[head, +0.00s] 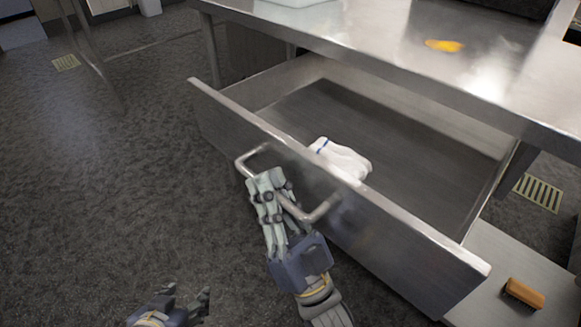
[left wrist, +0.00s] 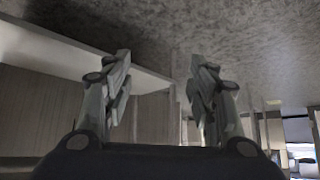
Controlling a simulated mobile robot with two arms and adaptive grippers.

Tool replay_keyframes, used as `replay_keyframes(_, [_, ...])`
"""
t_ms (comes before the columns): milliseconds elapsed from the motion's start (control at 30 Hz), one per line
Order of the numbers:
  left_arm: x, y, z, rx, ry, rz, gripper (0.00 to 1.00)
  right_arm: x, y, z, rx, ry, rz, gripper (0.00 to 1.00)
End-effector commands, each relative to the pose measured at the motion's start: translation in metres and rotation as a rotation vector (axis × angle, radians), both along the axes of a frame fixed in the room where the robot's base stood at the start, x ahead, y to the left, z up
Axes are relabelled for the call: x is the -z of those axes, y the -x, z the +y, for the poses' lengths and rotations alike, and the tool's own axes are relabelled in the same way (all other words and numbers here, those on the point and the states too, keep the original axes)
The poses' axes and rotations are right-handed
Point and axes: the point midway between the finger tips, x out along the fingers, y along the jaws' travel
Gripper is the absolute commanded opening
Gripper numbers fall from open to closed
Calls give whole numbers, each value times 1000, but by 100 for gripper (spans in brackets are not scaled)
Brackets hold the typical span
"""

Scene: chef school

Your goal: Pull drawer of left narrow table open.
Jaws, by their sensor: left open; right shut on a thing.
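The metal drawer (head: 390,226) of the steel table (head: 400,50) stands pulled well out, and its inside shows. A white cloth-like item with a blue stripe (head: 341,160) lies inside near the front panel. My right gripper (head: 266,182) is shut on the bar handle (head: 321,210) on the drawer's front. My left gripper (head: 183,292) is low at the bottom left of the head view, open and empty, apart from the drawer. In the left wrist view its two fingers (left wrist: 160,85) stand apart with nothing between them.
A yellow patch or item (head: 444,46) is on the tabletop. A brown block-like item (head: 524,293) lies on a lower shelf (head: 490,270) at the right. Floor grates (head: 538,193) are set in the dark floor. The floor left of the drawer is clear.

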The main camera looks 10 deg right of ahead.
Motion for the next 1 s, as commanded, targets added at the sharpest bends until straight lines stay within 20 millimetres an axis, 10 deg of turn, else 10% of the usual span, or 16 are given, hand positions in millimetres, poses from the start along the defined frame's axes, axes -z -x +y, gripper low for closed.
replay_keyframes(633, [9,15,5,-6,-16,76,52,2,11,15,0,1,2,0])
replay_keyframes(700, [9,15,5,-6,-16,76,52,2,11,15,0,1,3,20])
replay_keyframes(1000, [8,14,5,-6,-16,73,52,1,12,15,0,1,1,20])
